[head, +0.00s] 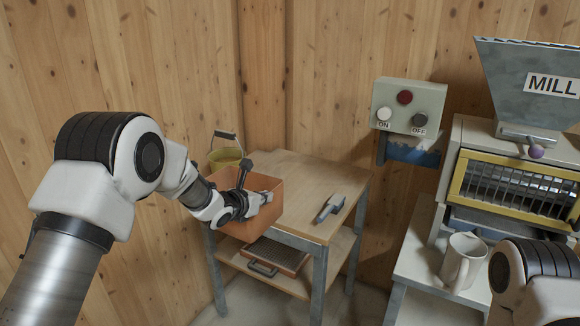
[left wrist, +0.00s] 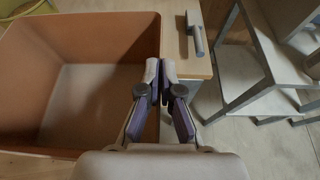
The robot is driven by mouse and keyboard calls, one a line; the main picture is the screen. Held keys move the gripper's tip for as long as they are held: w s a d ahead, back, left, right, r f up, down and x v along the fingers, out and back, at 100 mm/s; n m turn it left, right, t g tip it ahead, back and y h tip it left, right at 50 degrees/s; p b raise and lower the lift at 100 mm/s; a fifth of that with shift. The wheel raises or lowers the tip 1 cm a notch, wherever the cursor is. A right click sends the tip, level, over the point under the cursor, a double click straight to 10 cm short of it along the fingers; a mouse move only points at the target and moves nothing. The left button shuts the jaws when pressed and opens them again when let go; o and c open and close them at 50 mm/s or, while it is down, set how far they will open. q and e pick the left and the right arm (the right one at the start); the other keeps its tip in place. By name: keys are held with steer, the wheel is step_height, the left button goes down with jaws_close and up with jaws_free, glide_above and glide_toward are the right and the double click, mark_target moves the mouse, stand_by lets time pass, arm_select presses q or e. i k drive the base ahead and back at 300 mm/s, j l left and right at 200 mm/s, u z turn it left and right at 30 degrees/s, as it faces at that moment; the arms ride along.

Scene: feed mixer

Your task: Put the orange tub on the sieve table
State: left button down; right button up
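The orange tub (head: 267,183) is an open, empty box at the left end of the wooden table (head: 306,170), overlapping its left front edge in the head view. I cannot tell whether it rests on the top or hangs just clear of it. A sieve-like tray (head: 282,255) lies on this table's lower shelf. My left gripper (head: 262,200) is at the tub's near right side. In the left wrist view its fingers (left wrist: 160,72) straddle the right wall of the tub (left wrist: 105,25) and look closed on it. Only part of my right arm shows, at lower right; its gripper is out of view.
A grey hand tool (head: 330,208) lies on the table's right part. A yellow-green bucket (head: 225,157) is behind the tub. To the right are a switch box (head: 408,106), the mill (head: 520,150) and a white jug (head: 462,262) on a low stand. The middle of the tabletop is clear.

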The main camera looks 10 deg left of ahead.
mark_target(296, 180)
steer(key=i+l, duration=0.2)
steer(key=i, duration=0.2)
steer(key=i+l, duration=0.2)
steer(key=i, duration=0.25)
steer(key=i+l, duration=0.2)
steer(key=i, duration=0.2)
